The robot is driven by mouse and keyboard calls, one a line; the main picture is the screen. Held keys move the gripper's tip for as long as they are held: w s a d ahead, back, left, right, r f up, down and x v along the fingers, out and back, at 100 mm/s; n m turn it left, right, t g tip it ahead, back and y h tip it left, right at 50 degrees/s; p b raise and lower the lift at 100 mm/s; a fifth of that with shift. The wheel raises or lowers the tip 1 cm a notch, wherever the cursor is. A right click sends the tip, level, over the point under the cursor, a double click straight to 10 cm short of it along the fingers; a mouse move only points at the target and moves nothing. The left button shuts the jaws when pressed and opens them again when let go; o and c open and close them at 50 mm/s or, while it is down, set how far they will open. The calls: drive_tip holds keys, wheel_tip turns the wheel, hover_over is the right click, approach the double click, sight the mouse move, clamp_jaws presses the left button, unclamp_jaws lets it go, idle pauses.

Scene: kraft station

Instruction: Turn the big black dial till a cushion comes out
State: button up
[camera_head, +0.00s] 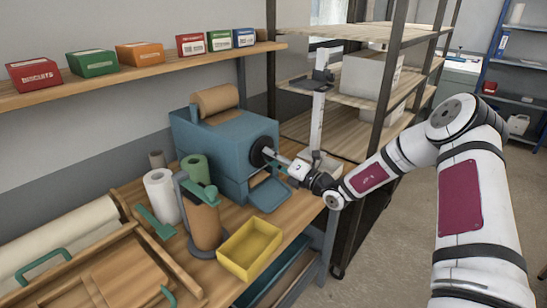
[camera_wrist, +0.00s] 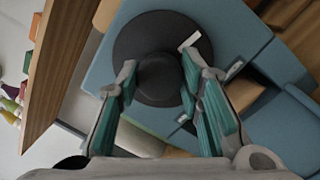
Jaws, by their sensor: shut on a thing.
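The big black dial (camera_head: 258,148) is on the front of the blue machine (camera_head: 215,140) on the bench. In the wrist view the dial (camera_wrist: 140,38) is a round black disc with a raised middle knob (camera_wrist: 158,80) and a white mark near its right edge. My gripper (camera_head: 271,154) reaches the dial from the right. In the wrist view its teal-padded fingers (camera_wrist: 158,88) are on either side of the knob, shut on it. A blue chute (camera_head: 268,192) slopes out below the dial, and I see no cushion on it. A brown paper roll (camera_head: 216,101) sits on top of the machine.
A yellow tray (camera_head: 250,248), a brown roll (camera_head: 206,225) on a holder, and white (camera_head: 162,195) and green (camera_head: 194,168) rolls stand near the machine. A shelf with several small boxes (camera_head: 140,54) runs above. A dark-framed rack (camera_head: 390,85) stands behind my arm.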

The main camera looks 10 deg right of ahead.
drive_tip(key=o, duration=1.2)
drive_tip(key=shift+c, duration=0.2)
drive_tip(key=v, duration=1.2)
